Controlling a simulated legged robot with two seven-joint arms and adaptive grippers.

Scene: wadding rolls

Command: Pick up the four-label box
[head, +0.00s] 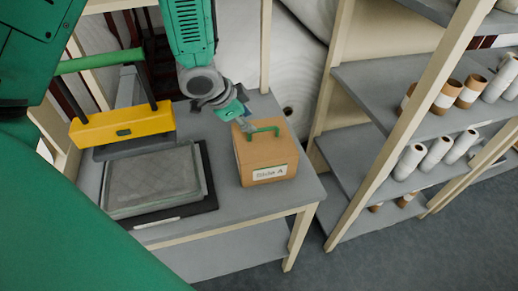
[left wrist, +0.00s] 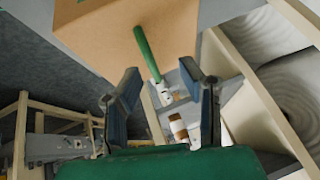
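A brown box (head: 262,156) with a green handle (head: 265,130) on top stands on the grey table. One white label on its front seems to read "Side A"; its other sides are hidden or unreadable. My left gripper (head: 243,123) is at the box's top back-left edge, beside the handle. In the left wrist view the box (left wrist: 110,40) fills the upper part, and the handle (left wrist: 147,52) points down toward the space between the two fingers of my left gripper (left wrist: 160,78). The fingers are apart, with nothing clamped between them. My right gripper is not in view.
A press with a yellow crossbar (head: 125,127) and a grey flat tray (head: 157,181) stand left of the box on the table (head: 240,212). Shelves (head: 375,88) with white and brown rolls stand to the right. Large white rolls (head: 300,60) are behind.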

